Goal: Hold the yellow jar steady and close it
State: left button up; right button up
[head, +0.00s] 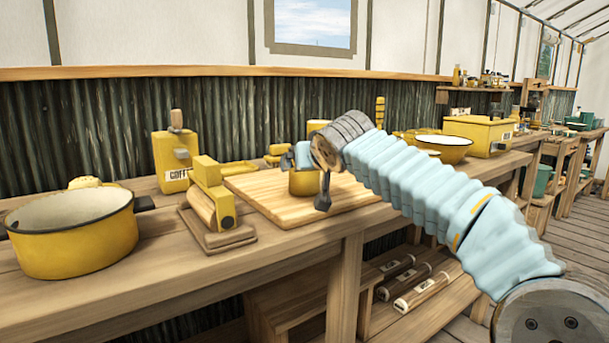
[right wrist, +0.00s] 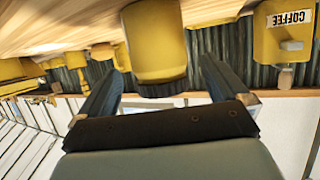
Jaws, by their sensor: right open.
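The yellow jar (head: 303,184) stands on a wooden board (head: 262,193) on the bench, partly hidden by my right gripper (head: 307,176). The right wrist view is upside down and shows the jar (right wrist: 155,40) with a dark band at its top end. I cannot tell whether that band is a lid or the jar's rim. My right gripper (right wrist: 161,72) is open, its two fingers on either side of the jar's top, with gaps visible. No separate lid can be made out for certain. My left gripper is not in view.
A big yellow pot (head: 75,238) stands at the left. A yellow coffee tin (head: 172,158) and a yellow block-like device (head: 208,195) are left of the board. A yellow bowl (head: 443,148) and box (head: 478,133) are at the right. The board's front is clear.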

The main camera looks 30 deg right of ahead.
jog(key=p+x, duration=0.1)
jog(key=x, duration=0.3)
jog(key=shift+d+r, duration=0.1)
jog(key=shift+r, duration=0.1)
jog(key=shift+w+d+f, duration=0.15)
jog(key=shift+w+f, duration=0.15)
jog(key=shift+w, duration=0.3)
jog(key=c, duration=1.1)
jog(key=shift+o, duration=0.2)
jog(key=shift+r+p, duration=0.35)
jog(key=shift+r, duration=0.3)
jog(key=s+a+r, duration=0.6)
jog(key=s+r, duration=0.5)
jog(key=s, duration=0.1)
jog(key=shift+s+r, duration=0.4)
